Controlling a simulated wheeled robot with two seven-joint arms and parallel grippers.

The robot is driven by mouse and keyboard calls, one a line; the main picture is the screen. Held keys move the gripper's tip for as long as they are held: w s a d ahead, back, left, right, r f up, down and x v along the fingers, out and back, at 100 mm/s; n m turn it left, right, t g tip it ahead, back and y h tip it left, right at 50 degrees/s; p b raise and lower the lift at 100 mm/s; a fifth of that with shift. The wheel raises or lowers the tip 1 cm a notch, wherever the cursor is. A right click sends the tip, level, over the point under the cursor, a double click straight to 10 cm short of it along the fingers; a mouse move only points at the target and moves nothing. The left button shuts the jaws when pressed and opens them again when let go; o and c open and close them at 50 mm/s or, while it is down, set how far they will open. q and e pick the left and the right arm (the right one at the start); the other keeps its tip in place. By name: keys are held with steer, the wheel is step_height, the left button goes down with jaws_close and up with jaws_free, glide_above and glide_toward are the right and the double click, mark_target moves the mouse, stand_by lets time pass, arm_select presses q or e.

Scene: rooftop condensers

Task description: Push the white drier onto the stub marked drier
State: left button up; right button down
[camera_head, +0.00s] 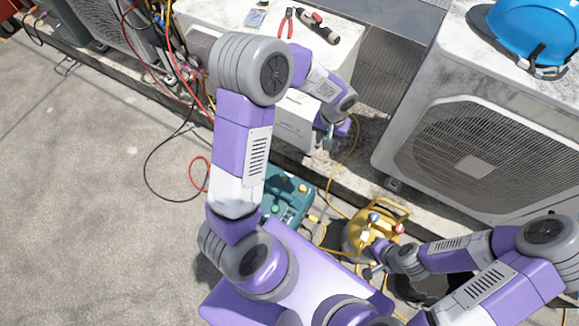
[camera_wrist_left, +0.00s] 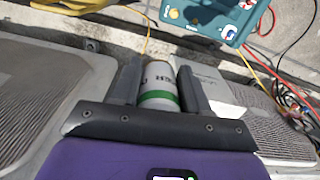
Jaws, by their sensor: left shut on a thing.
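My left gripper (camera_head: 334,132) reaches over the kerb beside a white box. In the left wrist view its two dark fingers (camera_wrist_left: 158,82) are shut on the white drier (camera_wrist_left: 159,76), a cylinder with a green band and dark lettering, which lies between them. The drier cannot be made out in the head view, where the gripper is small and partly shadowed. The stub marked drier cannot be made out in either view. My right gripper (camera_head: 374,268) is low beside a yellow tank; its finger gap is not clear.
The white box (camera_head: 292,122) stands close to my left gripper, between the condensers. A condenser (camera_head: 470,150) bearing a blue helmet (camera_head: 525,35) is at right. A teal machine (camera_head: 289,195), the yellow tank (camera_head: 368,232) and loose hoses crowd the ground; the concrete at left is mostly clear.

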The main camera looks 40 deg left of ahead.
arm_select(q)
steer(key=w+a+f+n+b, duration=0.1)
steer(key=a+f+n, duration=0.25)
steer(key=f, duration=0.65)
steer(key=w+a+f+n+b, duration=0.1)
steer(key=a+f+n+b, duration=0.2)
steer(key=f, duration=0.7)
steer(key=n+b, duration=0.2)
steer(key=n, duration=0.2)
glide_above(286, 181)
step_height(286, 181, down, 19)
steer(key=shift+w+a+f+b, duration=0.1)
steer(key=shift+f+b, duration=0.65)
steer(key=shift+f, duration=0.4)
steer(key=shift+a+f+b, duration=0.1)
steer(key=shift+f+b, duration=0.6)
steer(key=shift+f, duration=0.45)
steer(key=shift+d, duration=0.15)
steer(key=shift+f, duration=1.3)
steer(key=o, duration=1.2)
steer(key=shift+o, duration=0.2)
